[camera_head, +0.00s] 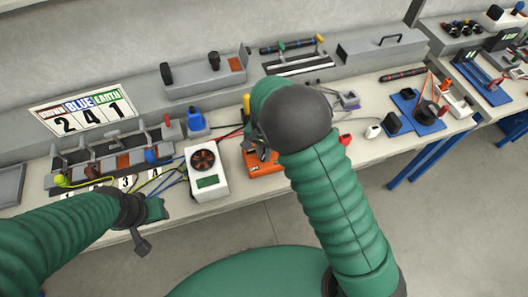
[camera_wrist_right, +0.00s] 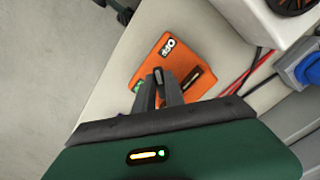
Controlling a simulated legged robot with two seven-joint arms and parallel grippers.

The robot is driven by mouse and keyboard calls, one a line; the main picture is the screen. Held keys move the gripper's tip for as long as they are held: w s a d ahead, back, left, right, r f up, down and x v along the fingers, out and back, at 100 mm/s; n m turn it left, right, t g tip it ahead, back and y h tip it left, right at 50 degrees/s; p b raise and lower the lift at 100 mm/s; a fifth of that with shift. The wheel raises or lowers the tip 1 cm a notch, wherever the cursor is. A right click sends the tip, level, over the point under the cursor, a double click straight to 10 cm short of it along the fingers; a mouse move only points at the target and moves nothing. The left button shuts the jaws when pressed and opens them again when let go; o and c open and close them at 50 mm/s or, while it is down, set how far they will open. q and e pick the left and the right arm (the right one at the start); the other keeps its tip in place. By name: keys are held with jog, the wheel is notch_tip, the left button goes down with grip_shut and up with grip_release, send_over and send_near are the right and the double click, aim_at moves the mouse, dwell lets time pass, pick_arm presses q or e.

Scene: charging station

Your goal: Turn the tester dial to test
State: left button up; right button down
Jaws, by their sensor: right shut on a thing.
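The tester is an orange box lying on the bench, partly hidden behind my right arm in the head view (camera_head: 262,168). The tester also shows in the right wrist view (camera_wrist_right: 150,58), with a white-on-black "OFF" label near one edge and a green mark near another. My right gripper (camera_wrist_right: 167,82) is over the tester face, its fingers shut on the dark dial (camera_wrist_right: 159,76). The fingers hide much of the dial, so its pointing direction is unclear. My left gripper (camera_head: 143,220) hangs at the front edge of the bench, away from the tester; its jaw opening is unclear.
A white box with a fan (camera_head: 208,170) stands just left of the tester, with cables beside it. A blue connector (camera_head: 196,120) is behind. Blue mats with parts (camera_head: 418,112) lie to the right.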

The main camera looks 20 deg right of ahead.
jog(key=n, duration=0.3)
jog(key=shift+d+r+n+p, duration=0.1)
jog(key=shift+d+n+p, duration=0.05)
jog(key=shift+n+p, duration=0.25)
jog(key=n, duration=0.4)
jog(key=shift+d+n+p, duration=0.1)
jog(key=shift+n+p, duration=0.2)
jog(key=shift+p, duration=0.1)
jog(key=n+p, duration=0.1)
jog(key=n, duration=0.3)
jog(key=shift+d+n, duration=0.1)
jog(key=shift+n, duration=0.2)
jog(key=shift+n+p, duration=0.55)
jog(key=shift+n, duration=1.45)
jog(key=c, duration=1.4)
grip_release()
